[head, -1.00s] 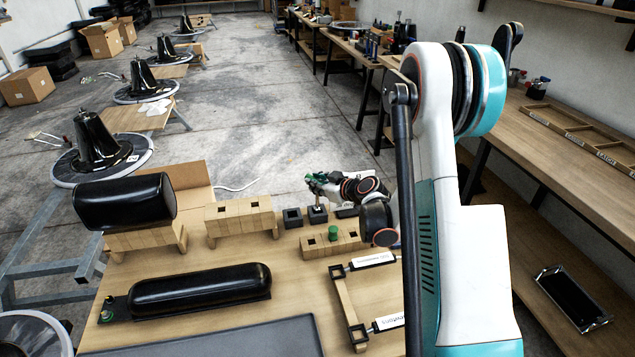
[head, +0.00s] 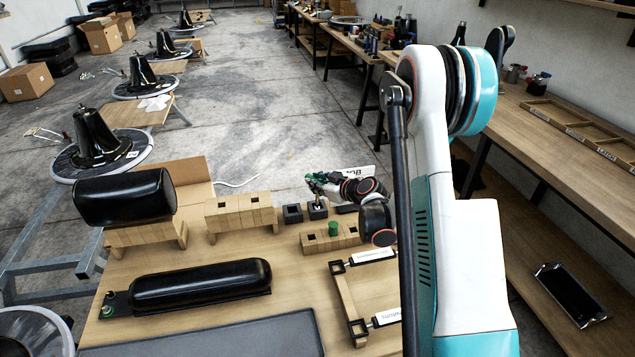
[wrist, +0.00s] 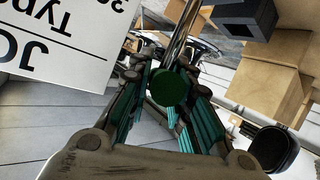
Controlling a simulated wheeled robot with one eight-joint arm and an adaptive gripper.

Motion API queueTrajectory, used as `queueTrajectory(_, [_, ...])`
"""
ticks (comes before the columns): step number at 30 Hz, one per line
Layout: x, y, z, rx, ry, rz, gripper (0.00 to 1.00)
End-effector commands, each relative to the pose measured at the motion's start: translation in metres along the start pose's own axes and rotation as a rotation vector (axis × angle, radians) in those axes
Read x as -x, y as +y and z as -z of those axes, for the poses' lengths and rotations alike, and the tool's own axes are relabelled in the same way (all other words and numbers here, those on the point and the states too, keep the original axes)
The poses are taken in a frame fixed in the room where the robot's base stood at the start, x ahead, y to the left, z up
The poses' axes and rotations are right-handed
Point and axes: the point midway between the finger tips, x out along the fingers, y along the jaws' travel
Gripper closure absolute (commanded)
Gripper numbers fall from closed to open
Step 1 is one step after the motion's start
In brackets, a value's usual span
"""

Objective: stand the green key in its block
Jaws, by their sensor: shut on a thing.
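My gripper (head: 313,180) is above the small black square blocks at the far edge of the table. In the wrist view my gripper (wrist: 168,98) is shut on the green key, whose round green head (wrist: 167,88) sits between the teal-padded fingers. Its shiny metal shaft (wrist: 184,32) runs away from the head. In the head view, one black block (head: 317,212) lies just below the gripper, with something bright at its top. I cannot tell whether the shaft tip is inside it. A second black block (head: 292,213) stands beside it on the left.
A wooden block (head: 345,240) with a green cylinder (head: 333,229) stands nearer. A wooden stand with square holes (head: 240,212) is to the left. A white printed card (wrist: 60,45) is close to the gripper. A black padded roll (head: 200,290) lies in front.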

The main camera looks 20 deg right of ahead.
Motion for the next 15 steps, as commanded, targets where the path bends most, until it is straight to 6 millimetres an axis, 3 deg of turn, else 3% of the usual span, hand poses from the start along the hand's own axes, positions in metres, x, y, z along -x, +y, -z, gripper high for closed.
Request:
queueTrajectory(5, [0.0001, 0.0, 0.0001, 0.0, 0.0, 0.0, 1.0])
queueTrajectory(6, [0.0, 0.0, 0.0001, 0.0, 0.0, 0.0, 0.74])
queueTrajectory(9, [0.0001, 0.0, 0.0001, 0.0, 0.0, 0.0, 0.57])
queueTrajectory(15, [0.0001, 0.0001, 0.0001, 0.0, 0.0, 0.0, 0.57])
